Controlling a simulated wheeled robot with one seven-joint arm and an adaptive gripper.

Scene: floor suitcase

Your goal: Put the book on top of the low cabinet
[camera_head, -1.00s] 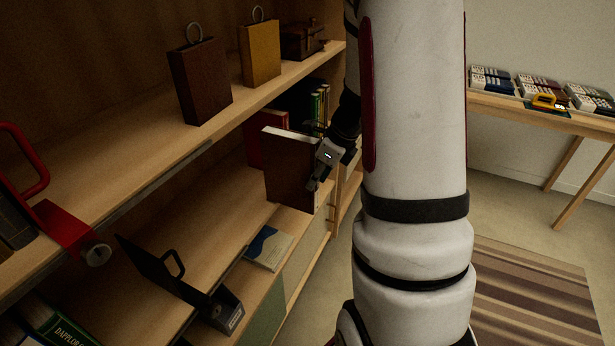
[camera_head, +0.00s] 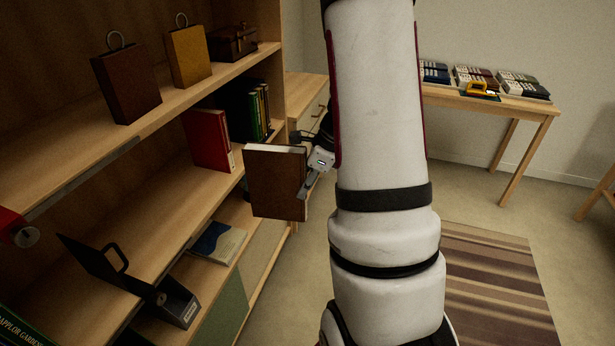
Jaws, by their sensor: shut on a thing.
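A brown book (camera_head: 276,184) with pale page edges is held upright in front of the shelves. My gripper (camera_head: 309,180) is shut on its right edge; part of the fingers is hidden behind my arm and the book. A low wooden cabinet (camera_head: 303,90) with drawers stands just past the right end of the bookcase. Part of its top shows, and my arm hides the rest. The book is nearer to me than the cabinet and apart from it.
The bookcase (camera_head: 165,118) on the left holds a red book (camera_head: 208,139), green books, boxes with rings and a black bookend (camera_head: 178,302). A table (camera_head: 520,104) with stacks stands at the back right. A striped rug (camera_head: 490,280) lies on open floor.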

